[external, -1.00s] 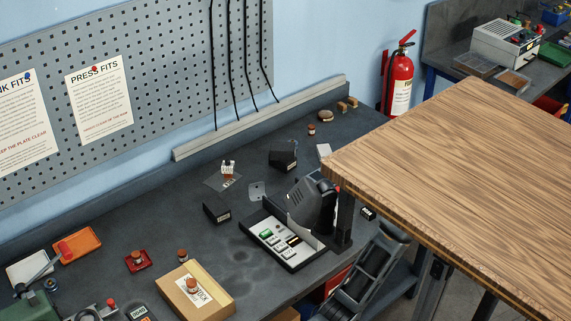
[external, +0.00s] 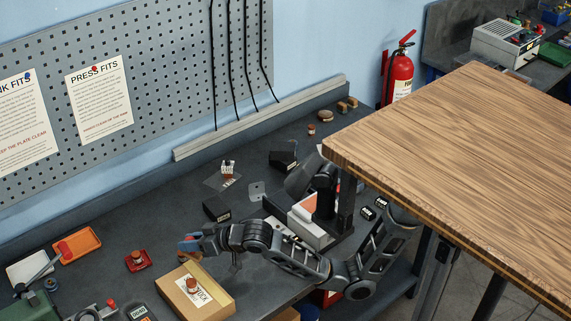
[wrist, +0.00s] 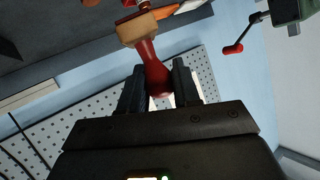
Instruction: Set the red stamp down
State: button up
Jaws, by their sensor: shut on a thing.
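The red stamp (wrist: 152,70) has a glossy red handle and a pale wooden base. In the wrist view its handle is between the two dark fingers of my gripper (wrist: 158,76), which is shut on it. The wooden base sticks out beyond the fingertips, clear of them. In the external view my gripper (external: 190,244) is over the left part of the dark bench (external: 150,215), just behind the cardboard box. The stamp is too small there to make out clearly.
A cardboard box (external: 217,292) carries another stamp (external: 191,286). Black boxes (external: 216,209) stand mid-bench. A wooden tabletop (external: 460,150) overhangs at right.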

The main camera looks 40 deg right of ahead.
jog(key=w+d+m+t+h, duration=0.1)
jog(key=w+d+m+h, duration=0.15)
jog(key=d, duration=0.95)
jog(key=w+d+m+t+h, duration=0.15)
jog(key=w+d, duration=0.25)
jog(key=d, duration=0.8)
jog(key=shift+g, duration=0.25)
jog(key=shift+w+a+f, duration=0.3)
jog(key=shift+a+f, duration=1.55)
jog(key=shift+f, duration=0.1)
jog(key=shift+w+a+f, duration=0.25)
jog(key=shift+a+f, duration=1.6)
jog(key=shift+f, duration=0.05)
jog(key=shift+w+a+f, duration=0.3)
jog(key=shift+a+f, duration=1.55)
jog(key=shift+f, duration=0.1)
jog(key=shift+f, duration=0.15)
jog(key=o, duration=1)
jog(key=shift+o, duration=0.2)
